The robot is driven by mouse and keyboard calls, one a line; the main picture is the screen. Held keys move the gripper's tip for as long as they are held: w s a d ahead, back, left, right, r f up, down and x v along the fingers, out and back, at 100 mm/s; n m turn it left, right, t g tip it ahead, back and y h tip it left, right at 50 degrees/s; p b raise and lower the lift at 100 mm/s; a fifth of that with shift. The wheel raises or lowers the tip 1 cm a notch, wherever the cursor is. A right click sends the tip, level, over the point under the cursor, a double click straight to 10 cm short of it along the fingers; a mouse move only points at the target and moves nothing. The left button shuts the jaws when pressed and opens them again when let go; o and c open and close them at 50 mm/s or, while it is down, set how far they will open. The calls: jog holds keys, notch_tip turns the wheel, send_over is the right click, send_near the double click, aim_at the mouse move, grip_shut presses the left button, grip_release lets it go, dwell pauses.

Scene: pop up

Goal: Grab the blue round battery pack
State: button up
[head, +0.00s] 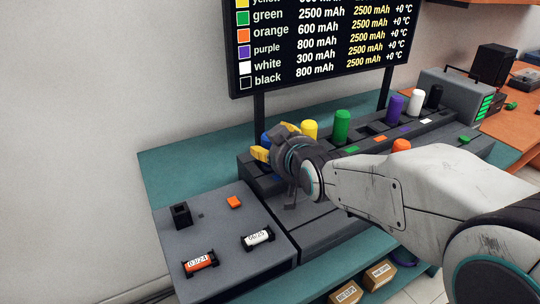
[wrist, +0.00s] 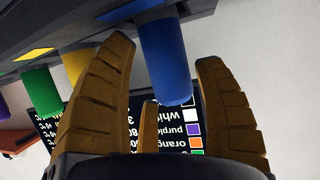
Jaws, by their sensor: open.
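The blue round battery pack (wrist: 166,60) is a blue cylinder standing in the dark charging rack, seen upside down in the wrist view. My gripper (wrist: 170,85) is open, with its yellow-brown fingers on either side of the blue pack and a gap showing on both sides. In the head view my gripper (head: 272,143) is at the left end of the rack. Only a sliver of the blue pack (head: 265,138) shows there behind the fingers. I cannot tell whether any finger touches it.
Yellow (head: 310,130), green (head: 342,127), purple (head: 394,108) and white (head: 415,103) cylinders stand along the rack (head: 365,150). An orange one (head: 401,146) is nearer my arm. A screen (head: 320,45) stands behind. A grey box (head: 220,228) with small cells is in front.

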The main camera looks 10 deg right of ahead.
jog(key=shift+x, duration=0.8)
jog(key=shift+o, duration=0.2)
jog(key=c, duration=0.9)
jog(key=shift+c, duration=0.4)
jog(key=shift+r, duration=0.15)
